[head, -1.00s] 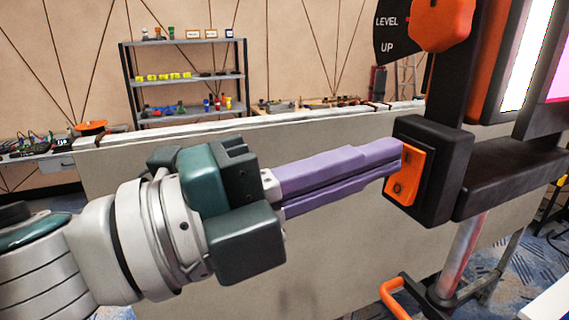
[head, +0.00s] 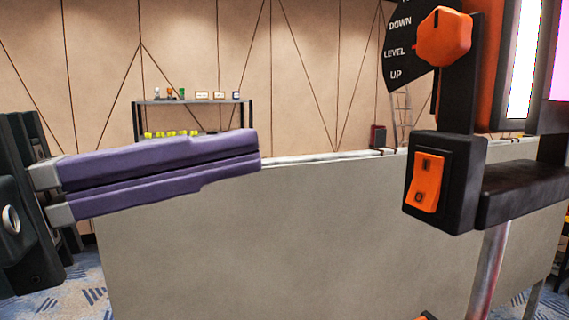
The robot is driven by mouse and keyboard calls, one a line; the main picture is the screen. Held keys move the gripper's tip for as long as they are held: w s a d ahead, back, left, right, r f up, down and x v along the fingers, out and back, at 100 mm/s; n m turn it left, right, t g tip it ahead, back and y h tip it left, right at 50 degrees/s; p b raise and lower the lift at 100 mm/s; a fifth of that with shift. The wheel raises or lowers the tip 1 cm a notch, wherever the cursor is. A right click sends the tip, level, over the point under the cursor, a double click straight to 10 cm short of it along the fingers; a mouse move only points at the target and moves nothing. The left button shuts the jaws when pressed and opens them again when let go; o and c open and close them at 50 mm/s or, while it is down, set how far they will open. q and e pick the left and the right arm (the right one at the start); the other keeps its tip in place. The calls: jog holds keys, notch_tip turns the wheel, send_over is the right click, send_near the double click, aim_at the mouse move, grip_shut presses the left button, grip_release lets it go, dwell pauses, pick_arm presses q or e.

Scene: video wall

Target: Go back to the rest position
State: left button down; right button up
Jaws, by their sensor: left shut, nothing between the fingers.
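My left gripper (head: 258,158) comes in from the left, its two purple fingers closed together with nothing between them. Its fingertips are apart from the orange rocker switch (head: 427,183), well to the left of it. The switch sits on a black box on the stand at the right. Above it is an orange knob (head: 445,37) beside a black dial plate (head: 402,50) marked DOWN, LEVEL and UP. My right gripper is not in view.
A grey panel (head: 330,230) stands behind the gripper and spans most of the view. A dark shelf (head: 193,101) with small items stands by the wooden wall. A black bar (head: 522,190) juts right from the switch box. A bright screen (head: 524,60) is at upper right.

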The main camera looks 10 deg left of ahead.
pick_arm(q)
jog(key=w+a+f+n+t+y+p, duration=0.25)
jog(key=a+n+y, duration=0.25)
jog(key=n+y, duration=0.3)
jog(key=w+a+f+n+t+y+p, duration=0.15)
jog(key=a+n+y+p, duration=0.35)
jog(key=n, duration=0.5)
jog(key=s+f+n+g+y+p, duration=0.1)
jog(key=s+f+n+g, duration=0.3)
jog(key=s, duration=0.4)
jog(key=s+d+f+n+g+y+p, duration=0.1)
jog(key=s+f+n+g+p, duration=0.1)
jog(key=s+f+n+g, duration=0.2)
jog(key=s+f+g, duration=0.2)
jog(key=s+g, duration=0.2)
jog(key=s, duration=0.1)
jog(key=shift+d+f+n+y+p, duration=0.2)
jog(key=shift+d+n+y+p, duration=0.1)
jog(key=shift+n+p, duration=0.1)
